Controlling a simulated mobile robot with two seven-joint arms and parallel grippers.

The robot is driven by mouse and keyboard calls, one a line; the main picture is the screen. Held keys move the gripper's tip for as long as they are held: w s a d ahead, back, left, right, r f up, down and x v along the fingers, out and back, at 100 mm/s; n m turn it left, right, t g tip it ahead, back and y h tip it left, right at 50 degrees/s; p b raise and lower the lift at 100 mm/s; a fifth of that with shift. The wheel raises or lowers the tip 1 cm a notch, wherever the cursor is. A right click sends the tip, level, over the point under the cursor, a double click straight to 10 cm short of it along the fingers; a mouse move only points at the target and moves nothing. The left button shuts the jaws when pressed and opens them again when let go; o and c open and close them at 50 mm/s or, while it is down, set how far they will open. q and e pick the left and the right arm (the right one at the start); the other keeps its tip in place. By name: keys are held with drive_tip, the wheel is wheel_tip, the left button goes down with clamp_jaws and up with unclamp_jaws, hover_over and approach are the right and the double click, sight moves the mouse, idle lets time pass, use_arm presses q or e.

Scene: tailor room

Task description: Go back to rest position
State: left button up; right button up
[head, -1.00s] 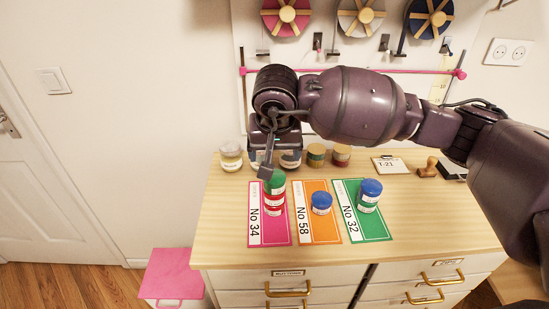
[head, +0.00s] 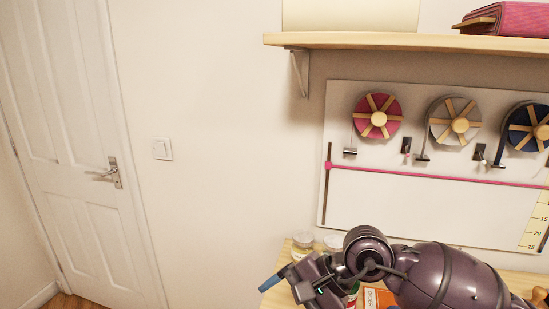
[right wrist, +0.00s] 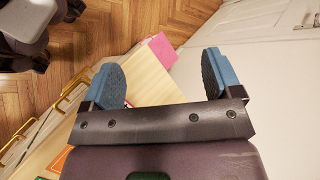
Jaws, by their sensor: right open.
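My right gripper (head: 276,283) is beyond the left end of the wooden cabinet top (head: 278,298) in the head view, its blue finger pointing left and down. In the right wrist view the same gripper (right wrist: 160,72) has its two blue pads wide apart with nothing between them. My right arm comes in from the lower right and hides most of the cabinet top. My left gripper shows in neither view.
Jars (head: 303,241) stand at the cabinet's back left, and an orange mat (head: 373,298) shows partly behind the arm. A shelf (head: 400,41) and ribbon-spool board (head: 400,210) are on the wall. The pink box (right wrist: 162,47) is below. Free room lies left, towards the door (head: 75,150).

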drive_tip(key=s+a+r+m+y, duration=0.3)
drive_tip(key=r+m+y, duration=0.3)
drive_tip(key=y, duration=0.2)
wheel_tip(320, 180, up, 4)
drive_tip(key=w+d+m+t+y, duration=0.2)
drive_tip(key=d+m+t+y, duration=0.1)
drive_tip(key=m+t, duration=0.65)
drive_tip(key=w+d+f+m+t+h, duration=0.1)
drive_tip(key=d+f+m+t+h, duration=0.25)
drive_tip(key=d+m+h, duration=0.6)
drive_tip(key=d+f+m+t+h, duration=0.3)
drive_tip(key=f+m+h, duration=0.1)
drive_tip(key=m, duration=1)
drive_tip(key=w+d+f+m+t+h, duration=0.1)
drive_tip(key=d+f+m+t+h, duration=0.2)
drive_tip(key=d+m+h, duration=0.65)
drive_tip(key=s+d+f+m+g+y, duration=0.1)
drive_tip(key=s+d+f+m+g, duration=0.1)
drive_tip(key=s+f+m+g, duration=0.8)
drive_tip(key=s+d+f+m+g+y, duration=0.1)
drive_tip(key=s+f+m+g, duration=0.6)
drive_tip(key=s, duration=0.5)
drive_tip(key=w+f+n+t, duration=0.1)
drive_tip(key=w+f+t, duration=0.6)
drive_tip(key=f+t, duration=0.3)
drive_tip(key=shift+d+f, duration=0.25)
drive_tip(key=shift+f, duration=0.55)
